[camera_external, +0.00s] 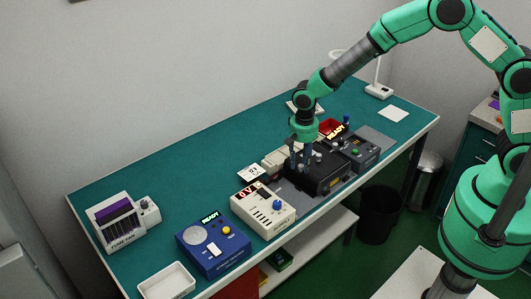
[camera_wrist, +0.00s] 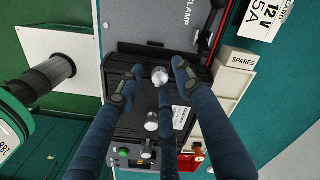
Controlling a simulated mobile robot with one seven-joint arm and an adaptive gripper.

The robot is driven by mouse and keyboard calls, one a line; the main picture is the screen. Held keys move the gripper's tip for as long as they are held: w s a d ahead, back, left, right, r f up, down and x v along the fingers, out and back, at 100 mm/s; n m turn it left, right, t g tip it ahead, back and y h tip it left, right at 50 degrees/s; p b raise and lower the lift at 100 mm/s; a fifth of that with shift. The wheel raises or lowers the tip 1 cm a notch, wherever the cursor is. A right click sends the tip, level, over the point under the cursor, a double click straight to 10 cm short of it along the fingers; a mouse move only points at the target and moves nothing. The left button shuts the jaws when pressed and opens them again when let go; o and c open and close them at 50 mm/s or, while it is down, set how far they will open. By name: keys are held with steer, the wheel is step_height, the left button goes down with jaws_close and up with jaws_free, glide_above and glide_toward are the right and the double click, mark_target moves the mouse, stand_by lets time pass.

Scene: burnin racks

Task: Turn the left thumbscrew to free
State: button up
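A black finned unit (camera_external: 322,184) sits on the bench in the external view, and it also shows in the wrist view (camera_wrist: 122,88). Two silver round thumbscrews stand on it in the wrist view: one near the clamp plate (camera_wrist: 160,75) and one farther down the picture (camera_wrist: 151,121). My gripper (camera_wrist: 157,72) points down over the unit, its dark blue fingers spread around the upper thumbscrew. Gaps show beside the knob; whether the middle finger touches it I cannot tell. In the external view my gripper (camera_external: 301,163) hides the thumbscrew between its fingers.
A grey plate marked CLAMP (camera_wrist: 150,22) adjoins the unit. A SPARES box (camera_wrist: 235,72) stands close beside the fingers. A grey box with a green button (camera_external: 358,148) and a white meter box (camera_external: 262,208) flank the unit. The bench's left part has free room.

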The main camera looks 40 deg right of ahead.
steer(key=shift+f, duration=0.1)
jaws_close()
steer(key=shift+n, duration=0.4)
steer(key=n, duration=0.3)
steer(key=shift+n, duration=0.3)
steer(key=n, duration=0.4)
steer(key=shift+n+p, duration=0.3)
steer(key=shift+p, duration=0.1)
steer(key=n, duration=0.4)
steer(key=shift+n, duration=2.2)
